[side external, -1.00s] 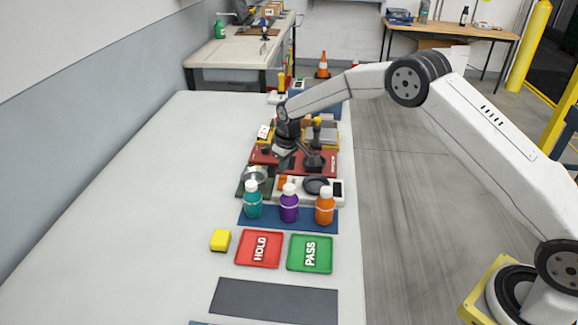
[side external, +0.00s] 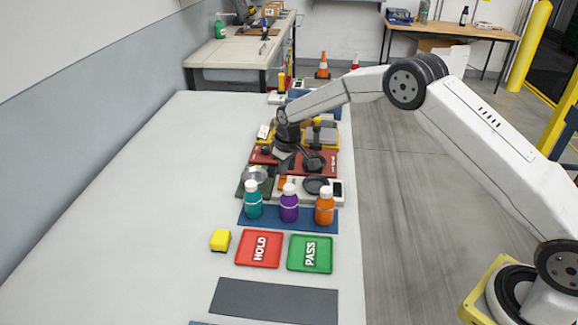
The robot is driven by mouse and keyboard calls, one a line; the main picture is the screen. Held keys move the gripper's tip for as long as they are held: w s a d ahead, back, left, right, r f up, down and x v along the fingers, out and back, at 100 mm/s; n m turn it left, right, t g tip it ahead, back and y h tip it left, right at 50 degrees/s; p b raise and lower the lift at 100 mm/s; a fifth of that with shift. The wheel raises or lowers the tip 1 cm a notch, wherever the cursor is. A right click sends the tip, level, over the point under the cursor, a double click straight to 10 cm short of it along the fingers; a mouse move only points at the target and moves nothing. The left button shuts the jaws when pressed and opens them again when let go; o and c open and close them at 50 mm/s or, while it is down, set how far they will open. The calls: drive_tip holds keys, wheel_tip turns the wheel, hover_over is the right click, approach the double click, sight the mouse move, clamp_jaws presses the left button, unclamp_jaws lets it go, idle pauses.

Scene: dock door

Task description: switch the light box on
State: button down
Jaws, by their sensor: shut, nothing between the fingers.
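A low white box (side external: 300,198) stands behind the three bottles. It carries an orange part (side external: 283,184) at its left, a dark round disc at its middle and a black patch at its right end. It looks like the light box, but I cannot read a label on it. My gripper (side external: 284,174) is shut and empty, pointing down just above or at the orange part. I cannot tell whether they touch. No lit lamp is clearly visible.
Teal (side external: 253,201), purple (side external: 289,204) and orange (side external: 324,207) bottles stand close in front on a blue mat. A silver round item (side external: 255,174) lies left of my gripper. Red and yellow fixtures are behind. The table's left side is clear.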

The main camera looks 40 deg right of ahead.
sight(285, 180)
drive_tip(key=shift+f, duration=0.75)
idle(0.6)
drive_tip(key=shift+r, duration=3.5)
drive_tip(key=shift+r, duration=0.1)
drive_tip(key=shift+m, duration=0.9)
drive_tip(key=s+r, duration=0.1)
drive_tip(key=s, duration=0.4)
drive_tip(key=s+d+r, duration=0.1)
drive_tip(key=s+r, duration=0.1)
drive_tip(key=s, duration=0.3)
drive_tip(key=s+r, duration=0.1)
drive_tip(key=s, duration=0.5)
drive_tip(key=shift+d+r, duration=0.2)
drive_tip(key=shift+r, duration=0.2)
drive_tip(key=s+m, duration=0.1)
drive_tip(key=s, duration=1.6)
drive_tip(key=shift+d+f+t, duration=0.3)
drive_tip(key=shift+f+t, duration=0.1)
